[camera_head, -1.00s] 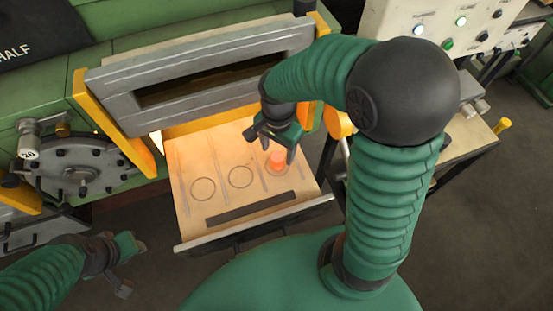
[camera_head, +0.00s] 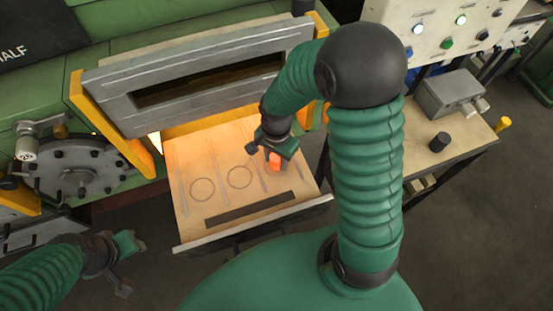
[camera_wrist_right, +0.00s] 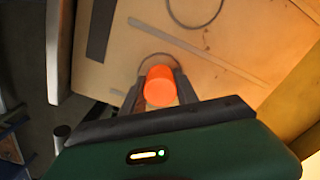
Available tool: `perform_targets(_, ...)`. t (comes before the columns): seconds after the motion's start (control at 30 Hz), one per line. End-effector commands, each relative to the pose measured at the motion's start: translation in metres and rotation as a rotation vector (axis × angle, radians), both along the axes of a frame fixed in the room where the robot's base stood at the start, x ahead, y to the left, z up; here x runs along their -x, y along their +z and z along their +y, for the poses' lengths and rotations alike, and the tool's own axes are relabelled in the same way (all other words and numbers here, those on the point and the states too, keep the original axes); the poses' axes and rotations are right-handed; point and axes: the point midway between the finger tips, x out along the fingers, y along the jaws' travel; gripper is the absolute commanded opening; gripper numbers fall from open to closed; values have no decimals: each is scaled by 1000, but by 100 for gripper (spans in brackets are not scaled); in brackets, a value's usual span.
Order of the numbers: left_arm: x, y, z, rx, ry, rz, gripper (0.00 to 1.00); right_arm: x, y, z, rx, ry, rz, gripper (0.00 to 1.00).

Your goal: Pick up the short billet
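The short billet (camera_head: 275,162) glows orange and stands on the pale furnace tray at its right side. In the right wrist view its round top (camera_wrist_right: 160,87) shows between two dark fingers. My right gripper (camera_head: 276,158) is lowered over the billet, one finger on each side (camera_wrist_right: 161,88). The fingers look close to its sides, but I cannot tell if they press on it. The billet's base is partly hidden. My left gripper (camera_head: 132,266) is open and empty at the lower left, well away from the tray.
The tray (camera_head: 217,162) has two bare marked circles to the left and a dark slot in front. The grey furnace door (camera_head: 205,75) hangs raised behind it. A side table (camera_head: 430,155) at right holds a dark cylinder (camera_head: 439,142) and a grey box (camera_head: 450,95).

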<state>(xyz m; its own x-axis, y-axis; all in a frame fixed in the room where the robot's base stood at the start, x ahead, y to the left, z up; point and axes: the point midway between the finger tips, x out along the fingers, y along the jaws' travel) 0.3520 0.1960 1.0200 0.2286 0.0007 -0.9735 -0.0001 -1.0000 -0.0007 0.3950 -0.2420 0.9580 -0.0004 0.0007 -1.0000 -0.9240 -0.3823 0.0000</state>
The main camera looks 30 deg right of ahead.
Motion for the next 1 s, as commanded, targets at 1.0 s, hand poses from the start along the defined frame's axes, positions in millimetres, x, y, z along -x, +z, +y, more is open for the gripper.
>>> perform_targets(1.0, 0, 0, 0, 0, 0, 0, 36, -1, 0, 0, 1, 0, -1, 0)
